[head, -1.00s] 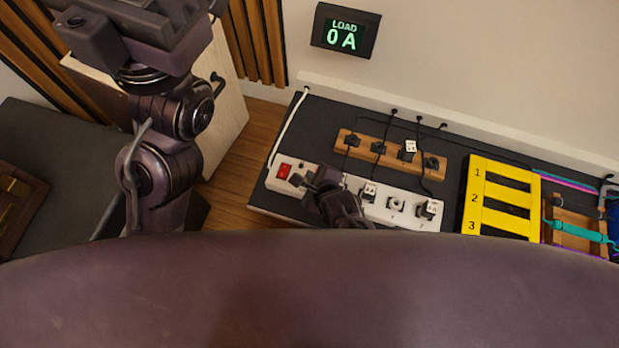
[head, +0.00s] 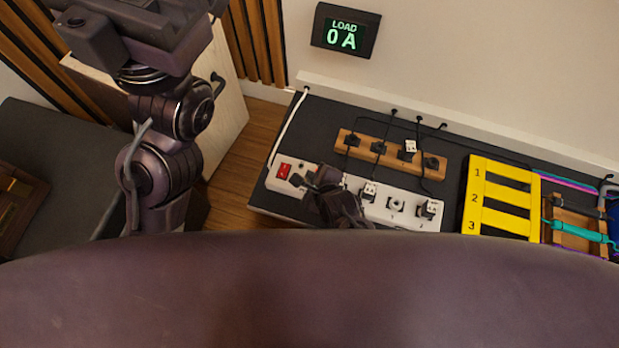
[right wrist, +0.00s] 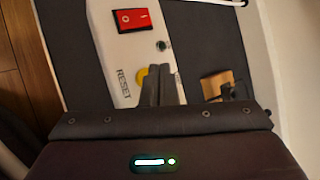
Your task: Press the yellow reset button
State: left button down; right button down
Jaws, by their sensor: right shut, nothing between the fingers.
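The yellow reset button (right wrist: 141,75) shows in the right wrist view on the white power strip (right wrist: 123,52), beside the printed word RESET. My right gripper (right wrist: 158,71) is shut and empty. Its fingertips cover part of the button from the right in this view; I cannot tell whether they touch it. In the head view my right gripper (head: 316,180) is over the strip's left part, right of the red switch (head: 284,170), and hides the button. My left arm rises at the left, and its fingers are out of the picture.
White plugs (head: 369,191) sit in the strip. A wooden block (head: 388,150) with cables lies behind it. A yellow numbered rack (head: 477,213) stands to the right. The wall display (head: 345,32) reads LOAD 0 A. A white cable (head: 287,128) runs at the strip's left.

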jog(key=shift+f, duration=0.15)
jog(key=shift+f, duration=0.3)
jog(key=shift+f, duration=0.45)
dwell(0.8)
jog(key=shift+r+p, duration=0.85)
jog(key=shift+p, duration=0.05)
notch_tip(320, 180, up, 5)
jog(key=p, duration=0.5)
jog(key=shift+r+p, duration=0.1)
jog(key=shift+p, duration=0.25)
